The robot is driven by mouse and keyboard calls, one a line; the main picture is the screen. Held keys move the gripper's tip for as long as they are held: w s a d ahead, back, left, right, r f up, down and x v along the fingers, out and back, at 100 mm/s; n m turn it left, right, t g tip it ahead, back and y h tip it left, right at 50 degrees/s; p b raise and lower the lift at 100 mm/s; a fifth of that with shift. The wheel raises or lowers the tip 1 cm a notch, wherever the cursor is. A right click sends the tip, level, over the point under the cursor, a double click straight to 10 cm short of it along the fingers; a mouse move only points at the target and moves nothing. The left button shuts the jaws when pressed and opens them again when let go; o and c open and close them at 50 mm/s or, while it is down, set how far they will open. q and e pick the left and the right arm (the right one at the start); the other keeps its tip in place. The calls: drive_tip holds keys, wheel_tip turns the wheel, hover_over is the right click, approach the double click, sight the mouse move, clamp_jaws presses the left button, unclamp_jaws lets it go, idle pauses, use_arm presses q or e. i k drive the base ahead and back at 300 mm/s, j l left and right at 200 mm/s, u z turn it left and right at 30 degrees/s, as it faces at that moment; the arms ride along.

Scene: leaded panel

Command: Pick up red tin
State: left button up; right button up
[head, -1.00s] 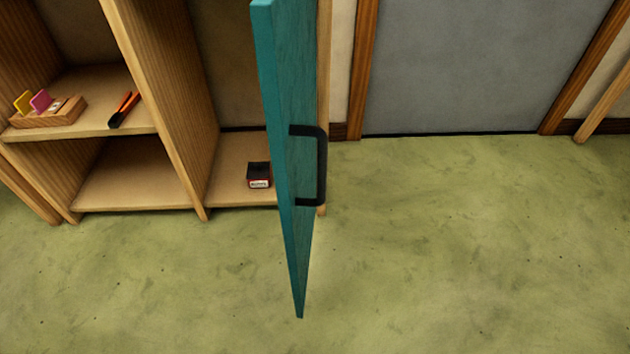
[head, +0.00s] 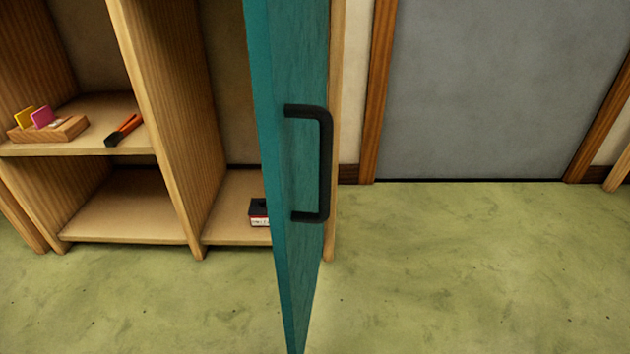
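A small box (head: 259,213) with a black top and a red and white labelled front sits on the lower right shelf of the wooden cabinet. Its right side is hidden behind the teal door. I cannot tell whether this is the red tin; no other red tin shows. Neither of my grippers is in the head view.
The teal door (head: 294,262) stands open towards me, with a black handle (head: 325,165). The wooden cabinet (head: 180,130) holds a wooden holder (head: 48,130) with yellow and pink pieces and an orange-black tool (head: 124,130). Green floor (head: 480,270) is clear at right.

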sight(255, 222)
drive_tip(key=j, duration=0.3)
drive_tip(key=k+j, duration=0.1)
drive_tip(key=j, duration=0.15)
drive_tip(key=i+j, duration=0.15)
drive_tip(key=j, duration=0.2)
drive_tip(key=i+j, duration=0.15)
drive_tip(key=j, duration=0.15)
drive_tip(key=i+j, duration=0.15)
drive_tip(key=j, duration=0.2)
drive_tip(key=i+j, duration=0.15)
drive_tip(key=j, duration=0.15)
drive_tip(key=z, duration=0.05)
